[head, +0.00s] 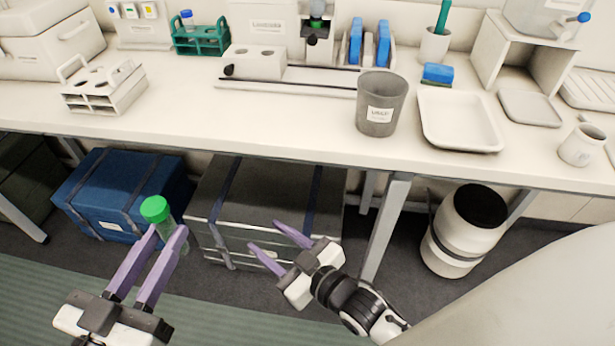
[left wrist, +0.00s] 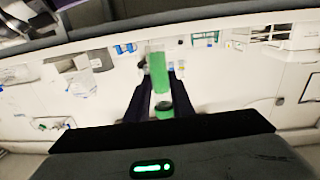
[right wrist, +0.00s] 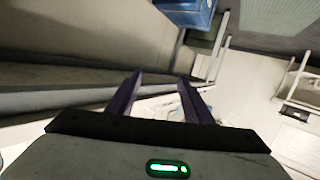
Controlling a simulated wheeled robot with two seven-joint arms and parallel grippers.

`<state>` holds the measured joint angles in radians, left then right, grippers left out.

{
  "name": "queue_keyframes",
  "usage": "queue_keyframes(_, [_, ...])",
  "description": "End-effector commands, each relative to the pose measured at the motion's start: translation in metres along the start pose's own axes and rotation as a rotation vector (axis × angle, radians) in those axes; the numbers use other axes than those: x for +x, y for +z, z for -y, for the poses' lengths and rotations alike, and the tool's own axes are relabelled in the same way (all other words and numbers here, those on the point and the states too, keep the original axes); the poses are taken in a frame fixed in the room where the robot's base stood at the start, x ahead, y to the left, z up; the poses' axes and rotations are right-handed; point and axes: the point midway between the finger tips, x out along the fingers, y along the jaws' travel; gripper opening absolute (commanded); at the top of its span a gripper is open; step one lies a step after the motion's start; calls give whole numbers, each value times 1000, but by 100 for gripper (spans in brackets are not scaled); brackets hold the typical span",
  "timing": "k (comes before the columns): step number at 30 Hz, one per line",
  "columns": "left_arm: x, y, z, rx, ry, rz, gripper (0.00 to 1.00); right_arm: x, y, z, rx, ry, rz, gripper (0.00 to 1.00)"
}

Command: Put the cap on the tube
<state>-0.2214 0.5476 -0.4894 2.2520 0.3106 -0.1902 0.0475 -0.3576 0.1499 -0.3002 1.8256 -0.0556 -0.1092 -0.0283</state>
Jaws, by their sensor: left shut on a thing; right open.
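My left gripper (head: 168,236) is shut on a clear tube (head: 168,222), held in the air in front of the bench. A green cap (head: 155,209) shows at the tube's upper end; I cannot tell whether it is seated. In the left wrist view a green shape (left wrist: 158,75) stands between the fingers, with a second green patch below it. My right gripper (head: 264,236) is open and empty, to the right of the tube and apart from it. In the right wrist view nothing is between its fingers (right wrist: 160,90).
The bench holds a green rack (head: 202,40) with a blue-capped tube, a white rack (head: 103,88), a grey cup (head: 381,105) and a white tray (head: 460,121). Below are a blue box (head: 120,190), a grey case (head: 265,205) and a white bin (head: 465,230). The bench's front middle is clear.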

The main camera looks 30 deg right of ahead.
Motion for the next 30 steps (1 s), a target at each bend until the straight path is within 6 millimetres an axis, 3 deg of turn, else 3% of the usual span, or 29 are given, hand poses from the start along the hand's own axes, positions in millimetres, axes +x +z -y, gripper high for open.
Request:
queue_keyframes(1, [0,0,0,0,0,-1,0,-22,38,3,51,7,109,46])
queue_keyframes(3, [0,0,0,0,0,-1,0,-50,80,6,106,15,240,46])
queue_keyframes(6, [0,0,0,0,0,-1,0,-87,124,11,170,25,388,46])
queue_keyframes(9, [0,0,0,0,0,-1,0,-114,151,16,211,31,487,46])
queue_keyframes(15, [0,0,0,0,0,-1,0,-135,169,19,240,36,558,46])
queue_keyframes(25, [-1,-3,0,-3,-13,-3,0,-134,169,19,239,35,557,46])
queue_keyframes(30, [-14,-15,12,-14,-143,-4,0,-134,169,19,238,35,556,46])
